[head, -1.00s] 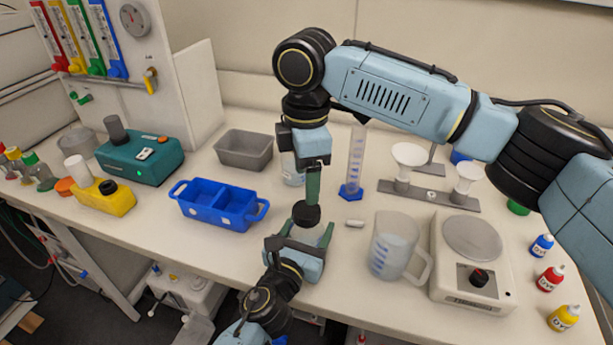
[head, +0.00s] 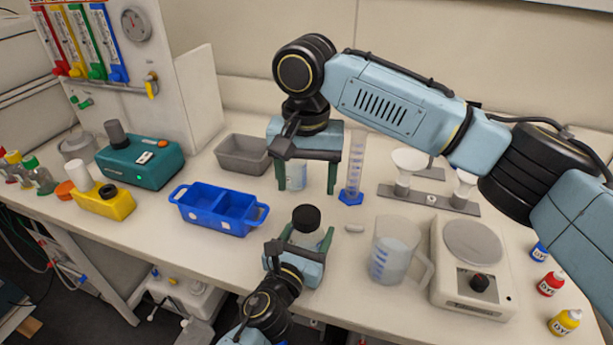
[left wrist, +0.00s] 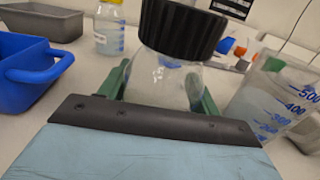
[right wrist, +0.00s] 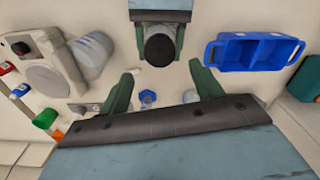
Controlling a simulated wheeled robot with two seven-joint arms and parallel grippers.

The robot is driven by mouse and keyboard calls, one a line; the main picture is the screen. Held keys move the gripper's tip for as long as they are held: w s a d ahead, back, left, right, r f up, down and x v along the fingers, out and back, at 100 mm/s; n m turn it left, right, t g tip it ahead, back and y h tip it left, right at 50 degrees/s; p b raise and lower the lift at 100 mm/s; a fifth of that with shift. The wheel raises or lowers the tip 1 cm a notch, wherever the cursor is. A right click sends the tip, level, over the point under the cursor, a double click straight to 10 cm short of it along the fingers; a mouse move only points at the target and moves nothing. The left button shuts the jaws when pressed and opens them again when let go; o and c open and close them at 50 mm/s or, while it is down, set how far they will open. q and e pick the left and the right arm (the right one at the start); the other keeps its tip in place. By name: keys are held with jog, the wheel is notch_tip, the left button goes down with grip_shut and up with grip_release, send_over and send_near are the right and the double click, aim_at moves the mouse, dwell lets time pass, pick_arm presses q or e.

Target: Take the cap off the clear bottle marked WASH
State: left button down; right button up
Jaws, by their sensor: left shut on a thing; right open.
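A clear bottle (left wrist: 165,80) with a ribbed black cap (left wrist: 182,28) stands between the green fingers of my left gripper (head: 303,243), which is shut on it. The cap sits on the bottle neck and also shows in the head view (head: 306,218) and the right wrist view (right wrist: 159,48). No WASH marking is readable. My right gripper (head: 307,188) is open and empty, fingers pointing down, above and behind the cap and clear of it. In the right wrist view its fingers (right wrist: 163,92) are spread wide with nothing between them.
A blue two-part tray (head: 217,209) stands left of the bottle, with a grey bin (head: 243,154) behind. A beaker (head: 391,262) and stirrer plate (head: 471,297) stand right. A blue-based cylinder (head: 354,170) and another bottle (left wrist: 109,40) stand behind. A small white bar (head: 355,228) lies nearby.

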aim_at(306, 213)
jog(key=m, duration=0.5)
jog(key=shift+m, duration=0.4)
jog(key=m, duration=0.5)
jog(key=shift+f, duration=4)
jog(key=shift+c, duration=0.4)
